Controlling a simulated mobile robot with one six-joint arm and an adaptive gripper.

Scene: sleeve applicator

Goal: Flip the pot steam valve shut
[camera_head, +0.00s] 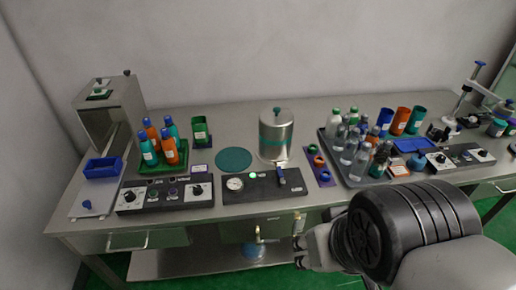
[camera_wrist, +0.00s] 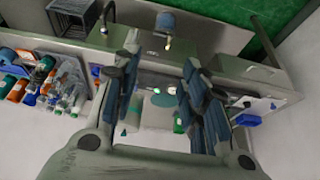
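The silver pot (camera_head: 276,146) with a teal band and a lidded top stands at the middle of the table. In front of it is a dark control panel (camera_head: 262,190) with a round gauge (camera_head: 235,184) and a lit green light. A blue lever (camera_head: 281,176) stands up at the panel's back right; which part is the steam valve is not labelled legibly. My gripper (camera_head: 299,252) is in front of the table's front edge, apart from the panel. In the wrist view my gripper (camera_wrist: 159,55) is open, with nothing between its fingers.
Left are a green tray (camera_head: 163,169) of bottles, another control panel (camera_head: 166,194) and a box-shaped machine (camera_head: 110,108). Right is a grey tray (camera_head: 338,172) of bottles. A teal disc (camera_head: 233,160) lies left of the pot.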

